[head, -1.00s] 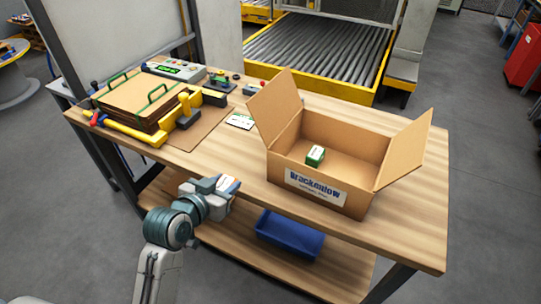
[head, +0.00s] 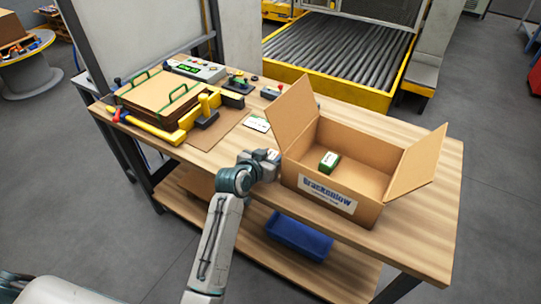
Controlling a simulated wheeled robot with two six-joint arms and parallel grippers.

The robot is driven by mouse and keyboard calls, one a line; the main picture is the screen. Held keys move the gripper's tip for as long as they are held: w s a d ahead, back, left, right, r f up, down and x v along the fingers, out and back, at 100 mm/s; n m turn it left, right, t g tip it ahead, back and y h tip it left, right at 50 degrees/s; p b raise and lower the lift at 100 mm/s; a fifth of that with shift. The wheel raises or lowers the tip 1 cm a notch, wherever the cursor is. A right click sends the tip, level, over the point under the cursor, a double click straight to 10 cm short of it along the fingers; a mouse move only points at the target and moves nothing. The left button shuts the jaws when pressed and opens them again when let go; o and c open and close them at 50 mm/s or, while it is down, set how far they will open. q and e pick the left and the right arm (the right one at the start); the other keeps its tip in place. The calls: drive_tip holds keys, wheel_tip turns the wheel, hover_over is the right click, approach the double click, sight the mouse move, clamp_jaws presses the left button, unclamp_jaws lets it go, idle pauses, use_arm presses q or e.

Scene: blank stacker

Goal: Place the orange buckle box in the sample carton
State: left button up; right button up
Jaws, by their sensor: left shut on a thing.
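The sample carton (head: 345,213) is an open brown cardboard box with a Brackenlow label, standing on the right half of the wooden table with side flaps spread. A small green and white box (head: 329,162) lies inside it. My left gripper (head: 270,158) is at the carton's left side, near the lower end of the left flap. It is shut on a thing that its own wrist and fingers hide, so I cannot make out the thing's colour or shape. I see no orange buckle box in the open. My right gripper is out of view.
A stack of flat cardboard (head: 155,95) in a yellow-edged holder fills the table's left end. A control box (head: 195,68) and small devices line the back edge. A white card (head: 257,123) lies left of the carton. A blue bin (head: 298,238) sits on the lower shelf.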

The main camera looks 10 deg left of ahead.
use_arm(q)
drive_tip(key=shift+f, duration=0.2)
drive_tip(key=o, duration=1.1)
drive_tip(key=shift+c, duration=0.2)
